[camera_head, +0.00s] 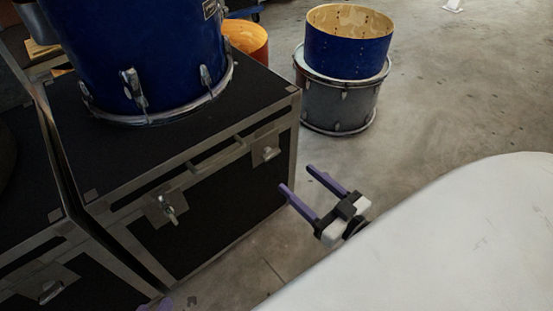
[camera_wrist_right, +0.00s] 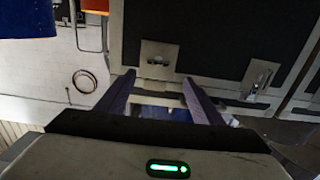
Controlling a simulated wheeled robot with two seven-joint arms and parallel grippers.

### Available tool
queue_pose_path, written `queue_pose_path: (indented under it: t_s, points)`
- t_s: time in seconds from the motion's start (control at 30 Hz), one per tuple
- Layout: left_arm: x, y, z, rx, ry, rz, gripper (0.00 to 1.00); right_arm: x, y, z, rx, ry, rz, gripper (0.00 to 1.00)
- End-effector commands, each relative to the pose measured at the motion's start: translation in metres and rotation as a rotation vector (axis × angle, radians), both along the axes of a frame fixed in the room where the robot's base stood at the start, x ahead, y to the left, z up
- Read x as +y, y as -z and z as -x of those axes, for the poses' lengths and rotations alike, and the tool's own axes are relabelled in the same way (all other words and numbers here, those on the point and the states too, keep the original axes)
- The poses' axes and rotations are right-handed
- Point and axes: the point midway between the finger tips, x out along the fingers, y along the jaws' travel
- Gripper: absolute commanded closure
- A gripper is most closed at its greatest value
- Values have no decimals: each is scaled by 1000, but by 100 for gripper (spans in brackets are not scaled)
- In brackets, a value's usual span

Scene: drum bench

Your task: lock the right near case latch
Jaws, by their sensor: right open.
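A black flight case (camera_head: 225,185) with metal edging has two silver latches on its near face. The right near latch (camera_head: 267,153) is a plate with a small fitting; whether it is locked I cannot tell. It also shows in the right wrist view (camera_wrist_right: 158,58), beyond the fingertips. The left latch (camera_head: 168,208) has a handle standing out from its plate. My right gripper (camera_head: 298,180) has its purple fingers apart, empty, pointing at the case front, to the right of and lower than the right latch in the picture. My left gripper (camera_head: 155,304) shows only a purple bit at the bottom edge.
A blue drum (camera_head: 140,50) stands on the case. Another blue drum (camera_head: 345,52) sits on a grey drum (camera_head: 338,100) on the floor behind. A second case (camera_head: 35,190) stands close on the left. A white surface (camera_head: 450,240) fills the lower right.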

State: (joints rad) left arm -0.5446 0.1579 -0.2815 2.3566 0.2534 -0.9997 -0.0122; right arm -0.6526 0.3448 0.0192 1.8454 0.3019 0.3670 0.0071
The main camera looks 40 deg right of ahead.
Motion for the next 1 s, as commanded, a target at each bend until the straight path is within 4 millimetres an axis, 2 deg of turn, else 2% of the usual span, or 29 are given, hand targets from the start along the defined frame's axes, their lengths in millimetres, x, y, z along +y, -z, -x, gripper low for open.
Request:
queue_pose_path:
  t_s: [0.17,0.5,0.63,0.8,1.0]
  points:
    - [-4,1,0,-8,8,15,69,-4,1,-12,-26,5,1,39]
    - [-14,-13,-3,-62,9,91,69,2,2,-72,-25,4,1,39]
    - [-17,-19,-3,-79,9,116,69,3,1,-90,-24,4,1,39]
    - [-19,-25,-4,-93,10,135,69,4,0,-102,-21,4,1,39]
    - [-20,-27,-4,-94,10,138,69,4,0,-103,-19,4,2,39]
